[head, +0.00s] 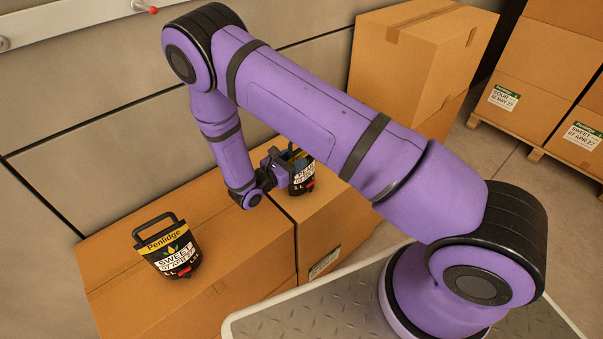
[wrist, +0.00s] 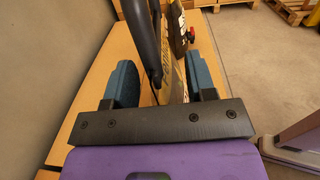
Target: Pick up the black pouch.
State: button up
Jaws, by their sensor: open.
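Two black pouches with yellow bands and white labels stand on cardboard boxes in the head view. One, marked "SWEET" (head: 175,252), stands upright at the left with its loop handle up, away from my gripper. The other pouch (head: 302,178) is at my gripper (head: 284,162), which partly hides it. In the wrist view, the open blue fingers of my gripper (wrist: 161,82) stand on either side of this pouch (wrist: 172,68) and its dark handle. The right finger looks closer to the pouch than the left one; contact cannot be told.
The boxes under the pouches (head: 130,300) stand against a grey panelled wall (head: 80,120). A taller box stack (head: 405,55) is behind at the right, and boxes on a pallet (head: 530,100) are at the far right. Grey floor is open between them.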

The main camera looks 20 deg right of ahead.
jog(key=shift+w+d, duration=0.15)
jog(key=shift+d, duration=0.1)
grip_shut()
dwell(1.3)
